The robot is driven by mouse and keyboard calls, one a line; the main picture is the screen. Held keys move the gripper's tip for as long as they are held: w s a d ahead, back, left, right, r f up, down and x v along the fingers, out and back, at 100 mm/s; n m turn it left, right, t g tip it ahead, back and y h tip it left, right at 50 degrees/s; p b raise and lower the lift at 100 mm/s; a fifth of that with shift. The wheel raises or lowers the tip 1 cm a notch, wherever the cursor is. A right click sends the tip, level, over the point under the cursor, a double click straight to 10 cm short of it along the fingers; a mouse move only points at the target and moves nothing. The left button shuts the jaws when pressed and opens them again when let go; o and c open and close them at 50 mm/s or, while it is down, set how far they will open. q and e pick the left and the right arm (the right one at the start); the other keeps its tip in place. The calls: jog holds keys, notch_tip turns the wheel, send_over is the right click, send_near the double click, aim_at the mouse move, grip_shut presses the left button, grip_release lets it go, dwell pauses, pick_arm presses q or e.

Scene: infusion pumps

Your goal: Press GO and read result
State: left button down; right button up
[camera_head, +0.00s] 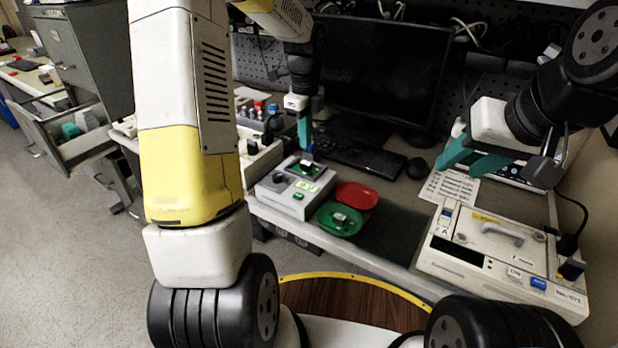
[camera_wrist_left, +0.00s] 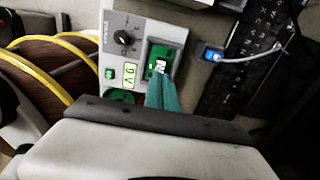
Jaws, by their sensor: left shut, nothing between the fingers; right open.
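A grey tester box (camera_head: 263,197) stands on the bench in the head view and shows in the left wrist view (camera_wrist_left: 141,27). It has a dark dial (camera_wrist_left: 123,37), a small green button (camera_wrist_left: 109,73), a lit green display (camera_wrist_left: 130,76) and a green board (camera_wrist_left: 172,50) with a small white-and-dark part on it. The display's characters are too small to read surely. My left gripper (camera_head: 306,150) is shut and empty, its teal fingers pointing down over the board's area; whether they touch cannot be told. My right gripper (camera_head: 478,160) is open and empty, at the right above the bench.
A keyboard (camera_head: 362,160) and monitor (camera_head: 378,75) stand behind. A white instrument case (camera_head: 465,262) is at right.

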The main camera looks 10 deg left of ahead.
dwell(0.7)
pick_arm(q)
jog(key=s+r+n+t, duration=0.3)
jog(key=s+r+n, duration=0.7)
jog(key=s+r, duration=0.1)
jog(key=s+d+r+n+t+h, duration=0.2)
jog(key=s+n+t, duration=0.1)
jog(key=s+n, duration=0.8)
jog(key=shift+s+d+r, duration=0.15)
jog(key=shift+s, duration=1)
